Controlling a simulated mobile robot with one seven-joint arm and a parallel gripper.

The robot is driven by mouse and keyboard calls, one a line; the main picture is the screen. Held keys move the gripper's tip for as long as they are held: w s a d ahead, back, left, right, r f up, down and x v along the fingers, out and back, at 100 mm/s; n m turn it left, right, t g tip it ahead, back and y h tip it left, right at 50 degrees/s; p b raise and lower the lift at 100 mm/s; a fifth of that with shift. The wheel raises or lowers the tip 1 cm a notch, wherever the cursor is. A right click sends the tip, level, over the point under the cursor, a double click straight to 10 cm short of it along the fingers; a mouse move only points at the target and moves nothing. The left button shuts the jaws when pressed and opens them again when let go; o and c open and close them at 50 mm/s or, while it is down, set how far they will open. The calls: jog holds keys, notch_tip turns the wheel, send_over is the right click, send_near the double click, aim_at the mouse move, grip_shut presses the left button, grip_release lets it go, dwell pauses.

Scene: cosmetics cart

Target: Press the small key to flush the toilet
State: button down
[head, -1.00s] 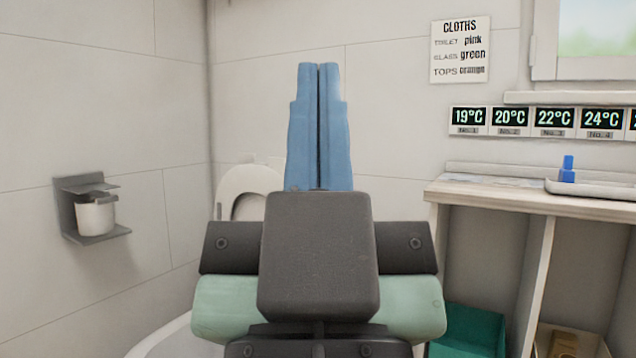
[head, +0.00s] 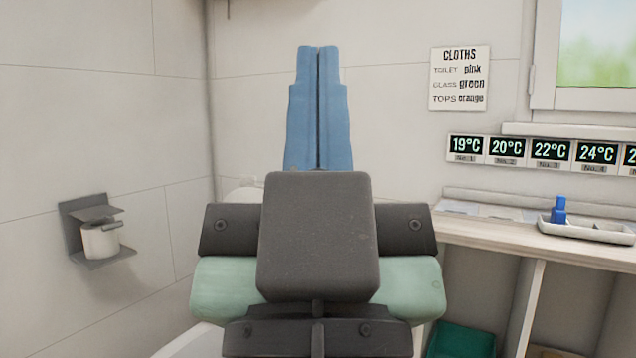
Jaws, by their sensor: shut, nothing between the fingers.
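My gripper (head: 317,52) points up in the middle of the head view, its two blue fingers together with only a thin dark line between them and nothing held. The toilet is mostly hidden behind my gripper and arm. A small pale part of it (head: 238,185) shows just left of the fingers, and a pale rim (head: 192,345) shows at the bottom left. The small flush key cannot be made out. I cannot tell whether the fingers touch anything.
A paper holder with a roll (head: 101,240) is on the left wall. At the right stands a wooden counter (head: 500,237) with a tray (head: 600,234) and a blue bottle (head: 559,210). A teal bin (head: 462,341) is below. A cloths sign (head: 459,78) and temperature displays (head: 550,151) hang on the wall.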

notch_tip(320, 180, up, 40)
jog(key=p, duration=3.6)
jog(key=shift+f+p, duration=0.2)
jog(key=shift+p, duration=0.2)
jog(key=shift+w, duration=0.1)
